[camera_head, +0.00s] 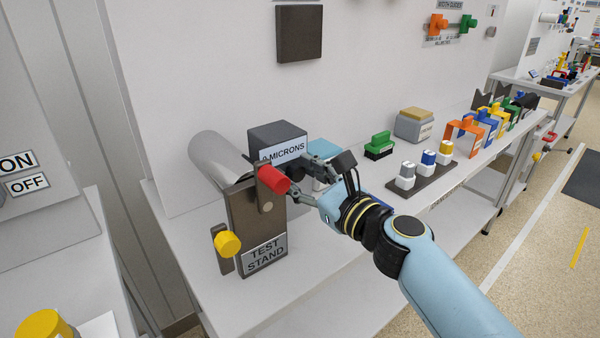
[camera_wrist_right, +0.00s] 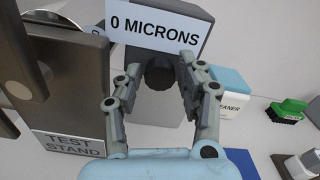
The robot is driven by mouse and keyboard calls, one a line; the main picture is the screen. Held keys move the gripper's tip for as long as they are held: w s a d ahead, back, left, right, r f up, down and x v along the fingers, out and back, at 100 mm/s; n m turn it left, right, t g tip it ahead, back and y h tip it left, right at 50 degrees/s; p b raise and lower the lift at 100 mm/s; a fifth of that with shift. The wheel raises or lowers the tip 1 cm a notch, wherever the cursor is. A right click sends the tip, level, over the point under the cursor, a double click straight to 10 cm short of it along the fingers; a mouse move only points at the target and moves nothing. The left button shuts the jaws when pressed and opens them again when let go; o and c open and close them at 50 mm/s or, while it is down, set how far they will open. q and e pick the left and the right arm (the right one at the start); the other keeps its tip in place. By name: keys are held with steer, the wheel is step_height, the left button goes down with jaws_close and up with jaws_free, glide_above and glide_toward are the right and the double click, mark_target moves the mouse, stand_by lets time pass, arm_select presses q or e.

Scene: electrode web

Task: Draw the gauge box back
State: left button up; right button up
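The gauge box (camera_head: 277,134) is a dark grey box with a white label reading "0 MICRONS", behind the test stand. In the right wrist view the gauge box (camera_wrist_right: 188,15) fills the top middle, and a dark round knob (camera_wrist_right: 158,74) shows below its label. My right gripper (camera_head: 296,174) is in front of the box. Its two fingers (camera_wrist_right: 150,66) are spread, one on each side of the knob, with gaps visible. Whether the fingertips touch the box is unclear. My left gripper is not in view.
The test stand (camera_head: 243,215) has a red knob (camera_head: 272,179) close to my right fingers and a yellow knob (camera_head: 227,243). A grey roll (camera_head: 215,155) sits behind it. A blue-topped cleaner box (camera_wrist_right: 229,92), green brush (camera_head: 379,145) and bottle tray (camera_head: 422,180) stand to the right.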

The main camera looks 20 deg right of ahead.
steer(key=shift+w+a, duration=0.1)
steer(key=shift+w, duration=0.1)
jaws_close()
stand_by(0.3)
steer(key=d, duration=0.1)
steer(key=w+d+b, duration=0.1)
steer(key=d, duration=0.3)
steer(key=shift+w, duration=0.4)
steer(key=shift+r, duration=0.1)
